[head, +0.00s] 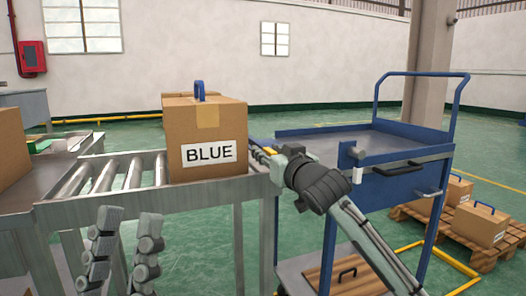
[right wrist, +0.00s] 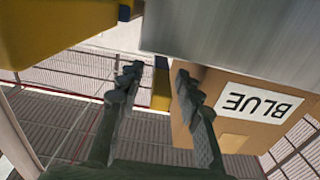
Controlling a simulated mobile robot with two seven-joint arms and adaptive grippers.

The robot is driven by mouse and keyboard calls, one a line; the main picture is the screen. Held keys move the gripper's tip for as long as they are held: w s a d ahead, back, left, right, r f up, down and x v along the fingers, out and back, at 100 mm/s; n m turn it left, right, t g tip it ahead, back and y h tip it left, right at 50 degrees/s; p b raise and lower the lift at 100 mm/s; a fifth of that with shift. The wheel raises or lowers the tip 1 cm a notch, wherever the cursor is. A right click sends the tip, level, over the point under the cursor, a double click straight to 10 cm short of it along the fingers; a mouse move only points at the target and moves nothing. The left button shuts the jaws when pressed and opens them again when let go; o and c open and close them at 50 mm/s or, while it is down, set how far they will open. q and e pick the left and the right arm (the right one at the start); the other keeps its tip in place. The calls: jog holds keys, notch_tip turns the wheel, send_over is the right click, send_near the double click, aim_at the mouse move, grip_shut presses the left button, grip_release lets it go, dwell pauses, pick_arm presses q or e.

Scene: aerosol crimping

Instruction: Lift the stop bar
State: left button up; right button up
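A yellow piece (head: 271,152), which looks like the stop bar, shows at the right end of the roller conveyor, beside the box marked BLUE. My right gripper (head: 268,155) is at that end and partly covers the piece. In the right wrist view its fingers (right wrist: 157,82) are apart, with a yellow part (right wrist: 161,92) visible between or beyond them. I cannot tell whether they touch it. The BLUE box (head: 206,130) stands upright on the rollers and also shows upside down in the wrist view (right wrist: 235,120). My left gripper (head: 128,218) is open and empty, low in front of the conveyor.
The conveyor (head: 118,172) runs left, with another box (head: 10,145) at the left edge. A blue cart (head: 405,185) stands right of the conveyor's end, its top empty. Behind it are boxes (head: 481,222) on a pallet (head: 450,233).

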aim_at(264, 146)
jog(key=shift+x, duration=1.55)
jog(key=shift+c, duration=0.6)
grip_shut()
